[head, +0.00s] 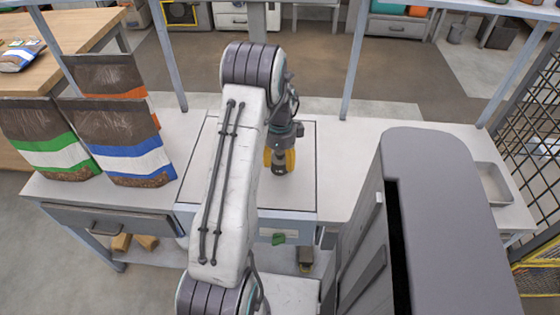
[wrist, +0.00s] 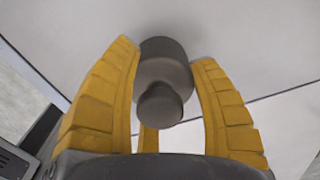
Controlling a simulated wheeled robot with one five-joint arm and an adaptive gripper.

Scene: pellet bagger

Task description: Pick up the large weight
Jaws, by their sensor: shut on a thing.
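The large weight (wrist: 163,72) is a dark grey cylinder with a round knob, seen from above in the wrist view. In the head view the weight (head: 279,169) shows as a small dark body with a pale marking, above the middle of the bench. My gripper (head: 280,157) points down, with yellow fingers on either side of the weight. In the wrist view my gripper (wrist: 166,55) is shut on the weight, one finger along its left and one along its right. I cannot tell whether the weight's base touches the surface below.
Bags with green (head: 50,145), blue (head: 122,150) and orange (head: 112,78) bands stand on the bench (head: 345,165) at left. A tall grey cabinet (head: 440,200) stands close at right, with a shallow metal tray (head: 493,183) beyond it. Grey-blue posts rise behind the bench.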

